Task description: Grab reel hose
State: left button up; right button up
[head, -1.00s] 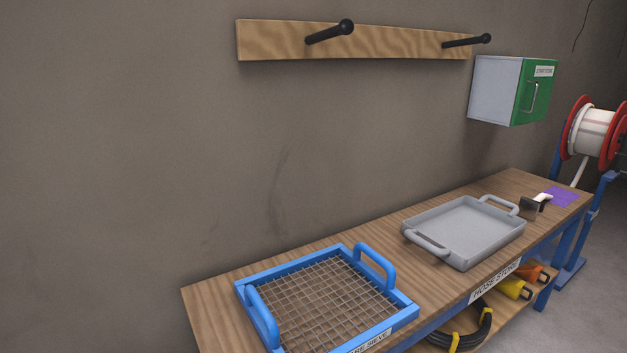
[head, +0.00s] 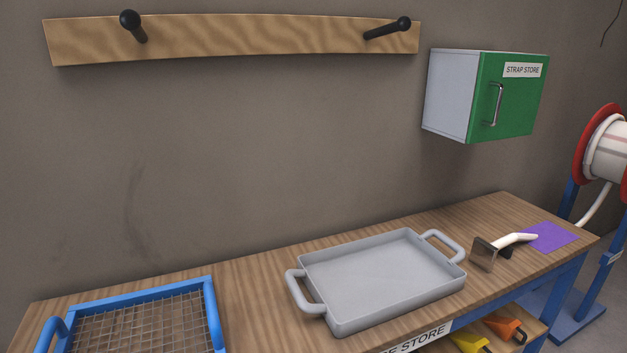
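A hose reel with red flanges (head: 583,150) stands at the far right, beyond the bench's right end, and is cut off by the picture edge. The white hose (head: 612,148) is wound on its drum. A loose length of white hose (head: 595,206) hangs down from the drum toward the bench end; its lower end is hidden. The reel sits on a blue stand (head: 596,285). Neither of my grippers shows in the head view.
A wooden bench (head: 250,290) runs along the wall, holding a blue sieve (head: 140,290), a grey tray (head: 385,275), a white-handled tool (head: 510,242) and a purple sheet (head: 552,236). A green-doored strap store (head: 510,95) and a pegged board (head: 250,38) hang above.

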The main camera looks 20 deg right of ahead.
aim_at(483, 253)
jog(key=l, duration=2.9)
